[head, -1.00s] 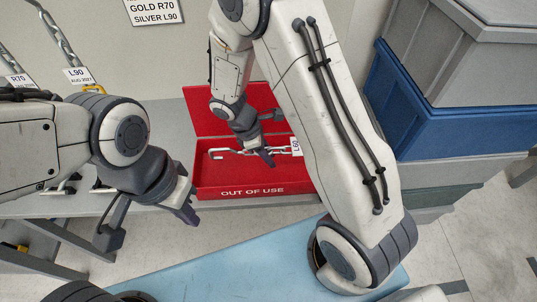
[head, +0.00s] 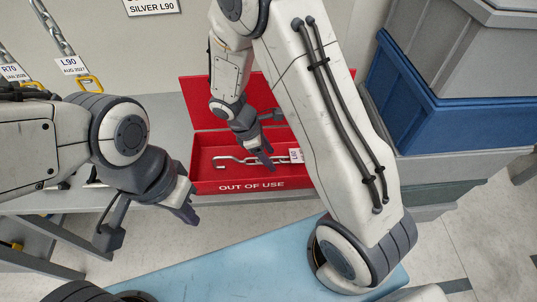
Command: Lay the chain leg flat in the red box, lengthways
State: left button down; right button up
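The chain leg is a silver chain with a hook (head: 219,163) at its left end and a white tag (head: 297,156) at its right end. It lies lengthways inside the open red box (head: 250,187), low and apparently on the box floor. My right gripper (head: 264,160) reaches down into the box over the middle of the chain. Its fingers look parted, with the chain just below or between them; the contact is hidden. My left gripper (head: 186,211) is empty, in front of the box's left corner; its finger gap is unclear.
The red box stands on a grey bench, with its lid (head: 205,108) raised at the back. Other tagged chains (head: 68,66) hang at the left. Blue and grey crates (head: 440,112) stack at the right. A light blue surface (head: 235,262) lies in front.

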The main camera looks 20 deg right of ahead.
jog(key=d+r+p+v, duration=0.1)
jog(key=d+p+v, duration=0.1)
jog(key=p+v, duration=0.5)
jog(key=s+d+r+p+v, duration=0.1)
jog(key=d+p+v, duration=0.2)
jog(key=p+v, duration=0.5)
jog(key=v, duration=0.8)
jog(key=shift+r, duration=0.25)
jog(key=shift+a, duration=0.15)
dwell(0.3)
jog(key=shift+s, duration=0.1)
jog(key=s+a+r+m+y, duration=0.2)
jog(key=s+a+r+m, duration=0.1)
jog(key=s, duration=0.6)
jog(key=s+a+r+m+t+y, duration=0.1)
jog(key=s+a+r+m+y, duration=0.2)
jog(key=s, duration=0.7)
notch_tip(320, 180, up, 3)
jog(key=shift+s+a+f+m, duration=0.15)
jog(key=shift+s+a+m, duration=0.05)
jog(key=shift+a+m, duration=0.7)
